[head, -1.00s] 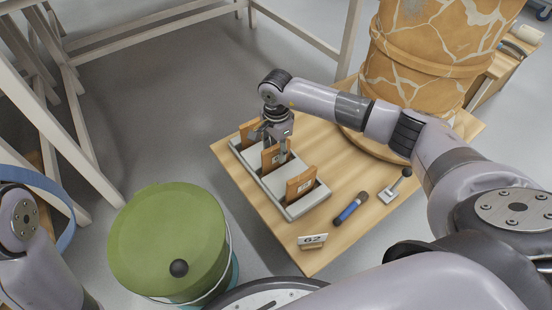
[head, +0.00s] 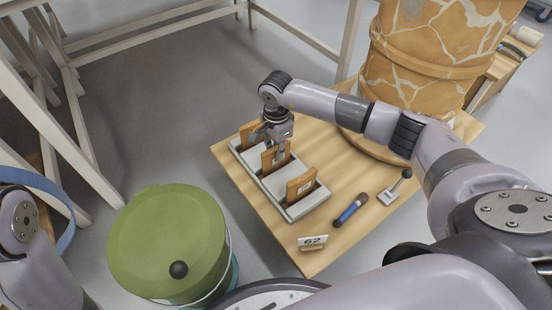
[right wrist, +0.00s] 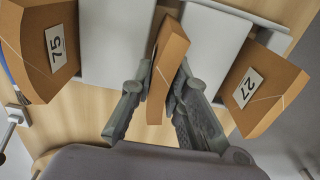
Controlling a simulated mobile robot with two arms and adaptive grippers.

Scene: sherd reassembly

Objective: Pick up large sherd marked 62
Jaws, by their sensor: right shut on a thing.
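Three orange-brown sherds stand upright in a grey slotted rack on the table. My right gripper (head: 277,146) points down at the middle sherd (head: 276,160). In the right wrist view its two fingers (right wrist: 161,84) are shut on that sherd (right wrist: 170,62), one on each side. The middle sherd has a pale label in the head view, too small to read, and still stands in the rack (head: 262,187). The sherd marked 75 (right wrist: 52,48) is at the left in the wrist view, the sherd marked 27 (right wrist: 258,90) at the right. My left gripper is out of view.
A card reading 62 (head: 312,242) stands at the table's front corner. A blue-handled tool (head: 350,209) and a small grey stand (head: 394,190) lie right of the rack. A large cracked jar (head: 425,75) stands behind. A green-lidded bucket (head: 165,235) is on the floor.

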